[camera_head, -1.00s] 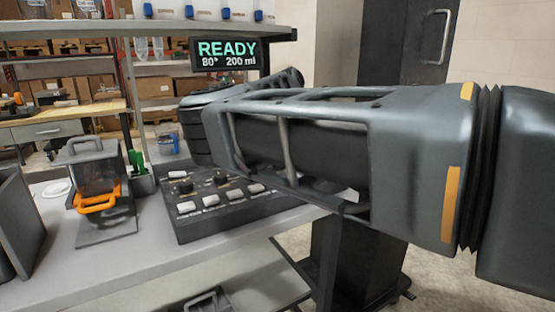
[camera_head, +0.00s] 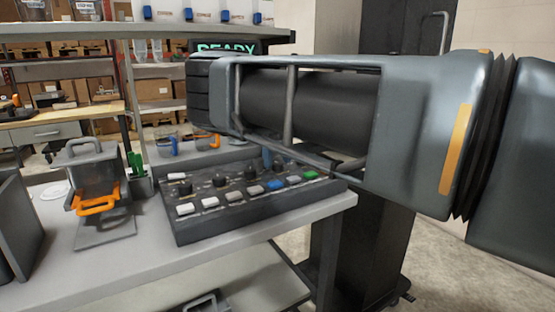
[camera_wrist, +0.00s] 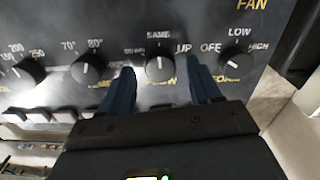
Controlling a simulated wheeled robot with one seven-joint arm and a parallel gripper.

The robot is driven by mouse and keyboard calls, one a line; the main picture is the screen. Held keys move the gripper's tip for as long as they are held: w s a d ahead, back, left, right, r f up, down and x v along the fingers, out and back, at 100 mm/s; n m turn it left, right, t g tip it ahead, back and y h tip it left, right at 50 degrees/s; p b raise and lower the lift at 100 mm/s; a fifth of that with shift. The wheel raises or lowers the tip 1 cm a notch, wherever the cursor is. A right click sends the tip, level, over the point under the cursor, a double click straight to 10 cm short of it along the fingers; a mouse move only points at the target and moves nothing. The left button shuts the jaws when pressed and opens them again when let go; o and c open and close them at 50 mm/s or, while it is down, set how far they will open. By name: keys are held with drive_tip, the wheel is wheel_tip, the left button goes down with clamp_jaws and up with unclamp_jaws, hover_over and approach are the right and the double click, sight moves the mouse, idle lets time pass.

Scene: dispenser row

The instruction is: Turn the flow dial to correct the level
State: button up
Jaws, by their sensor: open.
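The control panel (camera_head: 246,196) is a black sloped box on the bench, with a row of knobs and a row of buttons. In the wrist view the flow dial (camera_wrist: 160,68) is a round black knob with a white pointer line, pointing up near "SAME", with "UP" to its right. The yellow label below it is partly hidden. My gripper (camera_wrist: 160,90) is open, with one dark blue finger on each side of the flow dial. I cannot tell whether the fingers touch it. In the head view my arm hides part of the panel's back.
Neighbouring dials, a temperature dial (camera_wrist: 87,69) and a fan dial (camera_wrist: 233,68), sit close on both sides. A display (camera_head: 228,48) reading "READY" is partly hidden behind my arm. A machine with an orange handle (camera_head: 97,205) stands left of the panel.

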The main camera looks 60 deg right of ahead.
drive_tip(key=shift+f, duration=0.45)
drive_tip(key=shift+c, duration=0.2)
drive_tip(key=c, duration=1)
drive_tip(key=shift+m, duration=0.3)
drive_tip(key=shift+r+m+p, duration=0.1)
drive_tip(key=shift+m+p, duration=0.45)
drive_tip(key=shift+m, duration=0.45)
drive_tip(key=m+p, duration=0.1)
drive_tip(key=m, duration=0.2)
drive_tip(key=shift+m, duration=0.3)
drive_tip(key=m, duration=0.5)
drive_tip(key=shift+m+p, duration=0.3)
